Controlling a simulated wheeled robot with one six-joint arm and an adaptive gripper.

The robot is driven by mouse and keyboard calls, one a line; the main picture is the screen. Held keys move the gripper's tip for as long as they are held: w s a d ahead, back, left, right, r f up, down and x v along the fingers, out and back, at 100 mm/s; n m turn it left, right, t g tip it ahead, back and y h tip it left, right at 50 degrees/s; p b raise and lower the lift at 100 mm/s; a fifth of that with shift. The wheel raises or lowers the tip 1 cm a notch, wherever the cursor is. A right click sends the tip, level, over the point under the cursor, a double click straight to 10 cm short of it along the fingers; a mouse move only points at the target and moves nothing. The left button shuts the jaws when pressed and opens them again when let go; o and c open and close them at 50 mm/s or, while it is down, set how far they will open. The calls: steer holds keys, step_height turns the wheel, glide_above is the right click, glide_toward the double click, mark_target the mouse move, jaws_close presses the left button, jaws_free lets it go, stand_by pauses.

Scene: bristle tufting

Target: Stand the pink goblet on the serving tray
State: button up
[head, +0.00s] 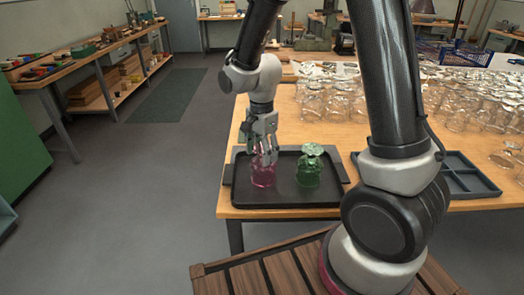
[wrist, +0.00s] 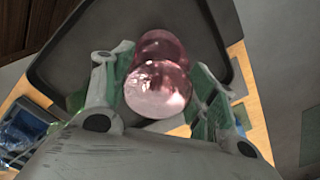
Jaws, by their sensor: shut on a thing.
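The pink goblet (head: 263,178) is inside the outline of the black serving tray (head: 285,199), on its left half, looking roughly upright with its wide part low. I cannot tell whether its base touches the tray. My gripper (head: 264,157) points down from above and is shut on the goblet's upper part, which the fingers partly hide. In the wrist view the pink goblet (wrist: 158,88) lies between the two fingers (wrist: 160,100), with the dark tray (wrist: 75,55) beyond it. A green goblet (head: 309,173) stands on the tray to the right, apart from the pink one.
Many clear glasses (head: 450,98) crowd the wooden table (head: 370,138) behind and to the right. A grey compartment tray (head: 462,176) lies right of the serving tray, partly behind my arm. A blue crate (head: 455,55) stands at the back. The serving tray's front strip is bare.

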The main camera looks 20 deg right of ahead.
steer(key=shift+f, duration=0.1)
steer(key=o, duration=1.2)
step_height(320, 180, up, 12)
steer(key=s+d+r+n+t, duration=0.1)
steer(key=s+d+r+n, duration=0.2)
steer(key=s+d+n, duration=0.1)
steer(key=s+d+r+n+t, duration=0.1)
steer(key=s+d+r+n, duration=0.2)
steer(key=s+d+n, duration=0.2)
steer(key=s+d+r+n+t, duration=0.2)
steer(key=s+d+r+n, duration=0.2)
steer(key=s, duration=0.6)
steer(key=shift+d+n, duration=0.4)
steer(key=shift+d, duration=0.65)
